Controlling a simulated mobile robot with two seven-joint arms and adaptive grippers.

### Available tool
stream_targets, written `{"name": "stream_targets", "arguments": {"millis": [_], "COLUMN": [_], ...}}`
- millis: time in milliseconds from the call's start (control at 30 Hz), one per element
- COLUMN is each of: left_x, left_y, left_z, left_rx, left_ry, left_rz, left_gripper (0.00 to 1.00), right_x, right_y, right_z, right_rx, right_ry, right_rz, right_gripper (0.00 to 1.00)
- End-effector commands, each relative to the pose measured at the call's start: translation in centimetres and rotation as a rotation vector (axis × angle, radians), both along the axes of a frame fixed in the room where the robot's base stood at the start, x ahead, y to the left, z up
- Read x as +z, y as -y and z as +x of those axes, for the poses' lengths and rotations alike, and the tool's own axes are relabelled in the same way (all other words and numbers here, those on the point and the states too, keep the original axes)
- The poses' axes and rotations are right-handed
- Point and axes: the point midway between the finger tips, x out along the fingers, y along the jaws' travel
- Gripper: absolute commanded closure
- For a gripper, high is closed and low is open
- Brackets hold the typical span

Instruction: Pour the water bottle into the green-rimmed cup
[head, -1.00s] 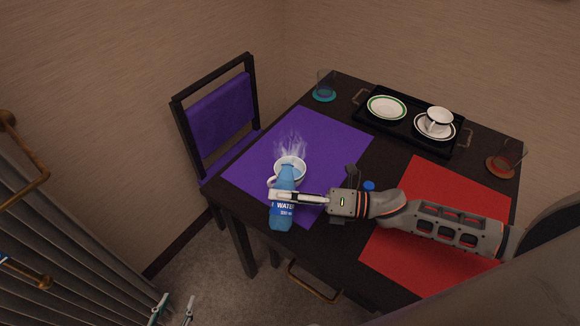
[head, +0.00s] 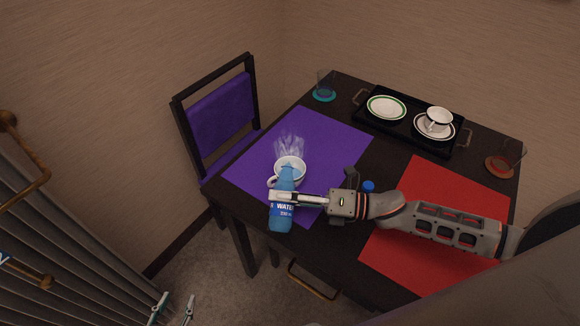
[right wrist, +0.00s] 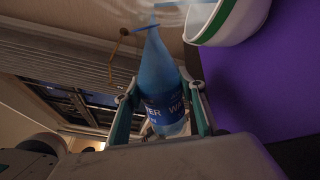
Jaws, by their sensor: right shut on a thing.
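The blue water bottle (head: 281,217) is held tilted over the near edge of the purple mat, its neck at the cup's rim. My right gripper (head: 284,198) is shut around the bottle's body. The right wrist view shows the bottle (right wrist: 163,85) between both fingers. The white cup (head: 291,168) stands on the purple mat; its green rim shows in the right wrist view (right wrist: 217,22). Whitish translucent streaks (head: 290,147) show at and above the cup's far side. My left gripper (head: 173,311) is at the bottom left, fingertips apart, empty, away from the table.
A purple mat (head: 325,140) and a red mat (head: 440,200) lie on the dark table. A black tray (head: 400,130) holds a green-rimmed saucer (head: 386,107) and another cup (head: 438,120). Glasses stand on a teal coaster (head: 324,96) and an orange coaster (head: 499,167). A blue cap-like thing (head: 368,186) shows behind my right arm.

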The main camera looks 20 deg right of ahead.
Motion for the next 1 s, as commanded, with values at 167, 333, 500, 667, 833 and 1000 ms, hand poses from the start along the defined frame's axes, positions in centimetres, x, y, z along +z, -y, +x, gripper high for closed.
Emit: {"name": "stream_targets", "arguments": {"millis": [167,333,500,667,833,1000], "left_x": [0.13,0.24,0.35,0.45,0.55,0.66], "left_y": [0.0,0.0,-0.01,0.0,0.0,0.0], "left_z": [0.01,0.03,0.05,0.06,0.08,0.08], "left_rx": [0.0,0.0,0.0,0.0,0.001,0.001], "left_ry": [0.0,0.001,0.001,0.002,0.002,0.002], "left_rz": [0.0,0.0,0.0,-0.001,0.0,0.0], "left_gripper": [0.62,0.62,0.62,0.62,0.62,0.62], "right_x": [0.06,0.03,-0.02,-0.06,-0.1,-0.14], "right_y": [-0.07,-0.09,-0.09,-0.08,-0.09,-0.1], "right_z": [-0.02,-0.05,-0.07,-0.09,-0.11,-0.13], "right_rx": [0.0,0.0,0.0,0.0,0.0,0.0], "right_ry": [-0.014,-0.028,-0.04,-0.052,-0.062,-0.074], "right_rz": [0.009,0.016,0.021,0.027,0.032,0.037], "right_gripper": [0.92,0.92,0.92,0.92,0.92,0.92]}}
